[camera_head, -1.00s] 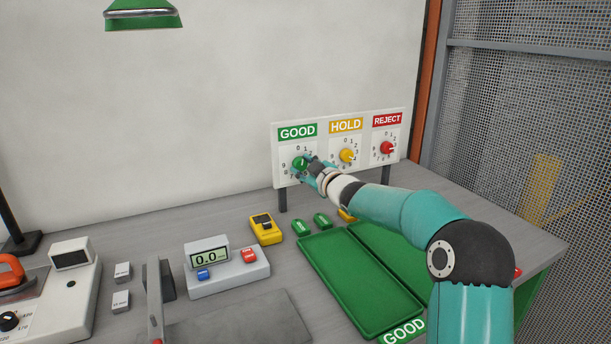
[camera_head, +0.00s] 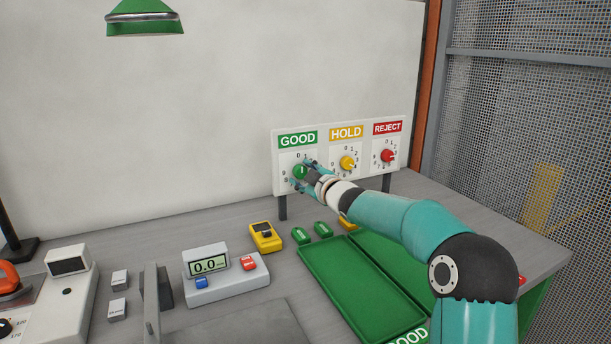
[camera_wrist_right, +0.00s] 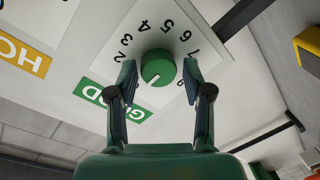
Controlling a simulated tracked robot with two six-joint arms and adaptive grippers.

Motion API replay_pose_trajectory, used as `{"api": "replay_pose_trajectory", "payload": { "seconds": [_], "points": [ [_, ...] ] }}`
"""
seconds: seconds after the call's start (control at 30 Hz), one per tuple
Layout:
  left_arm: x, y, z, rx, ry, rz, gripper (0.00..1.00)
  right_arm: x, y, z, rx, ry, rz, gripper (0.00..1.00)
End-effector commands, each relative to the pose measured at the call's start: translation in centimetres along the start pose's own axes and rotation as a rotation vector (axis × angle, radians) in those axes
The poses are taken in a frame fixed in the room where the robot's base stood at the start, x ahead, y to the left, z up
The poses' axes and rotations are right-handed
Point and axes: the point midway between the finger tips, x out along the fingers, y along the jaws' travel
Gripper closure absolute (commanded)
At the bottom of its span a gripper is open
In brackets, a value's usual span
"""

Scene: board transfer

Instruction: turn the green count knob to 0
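The green count knob (camera_head: 300,171) is on the white panel under the GOOD label (camera_head: 297,139). In the right wrist view the knob (camera_wrist_right: 158,68) has a white pointer line slanting down and left, toward the label side. Digits 2 to 7 are readable around its far side; those nearest the label are not readable there. My right gripper (camera_head: 304,174) is at the knob, and in the wrist view its fingers (camera_wrist_right: 158,77) stand open on either side with small gaps. My left gripper is not in view.
Yellow (camera_head: 347,163) and red (camera_head: 387,156) knobs sit to the right on the same panel. Below are a green tray (camera_head: 333,262), a yellow meter (camera_head: 265,236) and a digital display unit (camera_head: 226,287). A hanging green lamp (camera_head: 143,20) is upper left.

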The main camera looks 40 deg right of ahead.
Motion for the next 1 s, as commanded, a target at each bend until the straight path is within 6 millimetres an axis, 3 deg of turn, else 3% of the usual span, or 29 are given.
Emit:
{"api": "replay_pose_trajectory", "payload": {
  "seconds": [0.47,0.67,1.0],
  "points": [
    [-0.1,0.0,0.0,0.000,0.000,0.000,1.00,-0.6,0.1,0.0,0.002,0.000,0.002,0.37],
    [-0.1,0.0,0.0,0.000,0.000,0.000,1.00,-3.1,0.2,0.0,0.003,-0.001,0.004,0.37],
    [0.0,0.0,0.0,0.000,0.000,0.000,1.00,-9.8,0.1,0.1,0.001,-0.001,0.003,0.37]
  ]
}}
